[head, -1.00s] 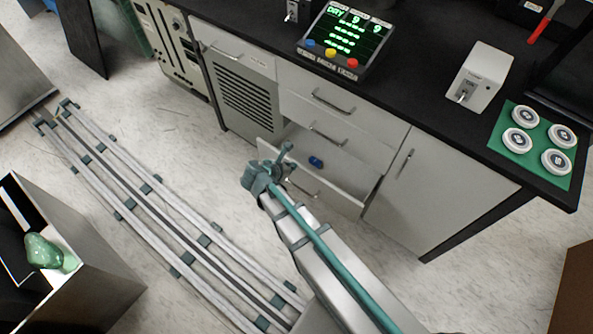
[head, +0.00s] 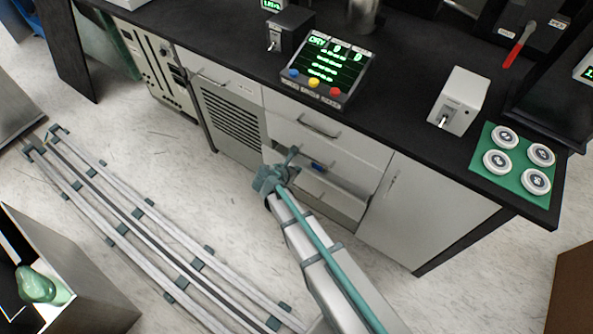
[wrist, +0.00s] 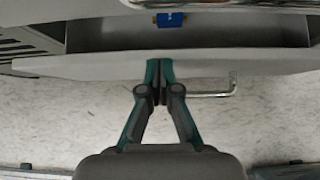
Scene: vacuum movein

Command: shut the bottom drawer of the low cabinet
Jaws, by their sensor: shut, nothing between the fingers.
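The low cabinet (head: 425,215) stands under a black counter. Its bottom drawer (head: 322,192) is still partly open, and my arm hides part of its front. In the wrist view the pale drawer front (wrist: 95,66) crosses the picture, with its metal handle (wrist: 215,95) to the right of my fingers. A small blue object (wrist: 170,19) lies beyond the front, over the drawer's inside. My gripper (head: 291,153) is shut and empty at the drawer front. In the wrist view its fingertips (wrist: 159,64) overlap the front's face; I cannot tell whether they touch.
A control panel (head: 325,67), a white box (head: 458,100) and a green mat (head: 484,165) with several round pieces are on the counter. Floor rails (head: 150,225) run at left. An open box (head: 95,290) with a green object stands at lower left.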

